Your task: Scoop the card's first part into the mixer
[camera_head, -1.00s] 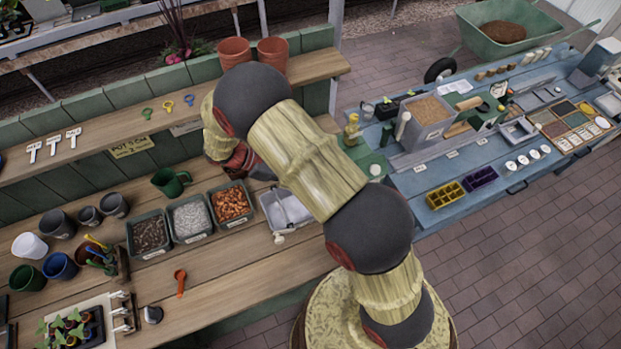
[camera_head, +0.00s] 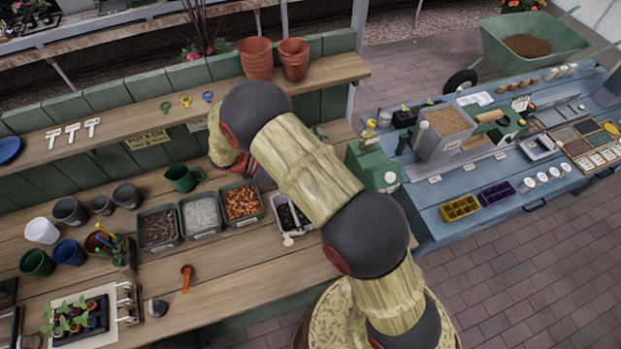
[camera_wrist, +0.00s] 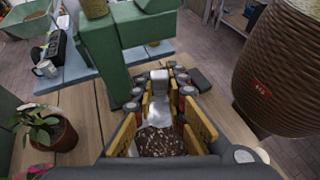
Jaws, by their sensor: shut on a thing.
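A white tub with a small knob (camera_head: 288,241) at its near side, which looks like the mixer, stands right of the trays. Dark, speckled material lies in it. A grey metal surface and dark speckled mix (camera_wrist: 162,142) show between the fingers; whether this is scoop or tub I cannot tell. A card (camera_head: 147,139) hangs on the back ledge, its print hard to read.
Trays of dark mix (camera_head: 159,228), grey gravel (camera_head: 200,213) and orange bark (camera_head: 241,203) stand in a row.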

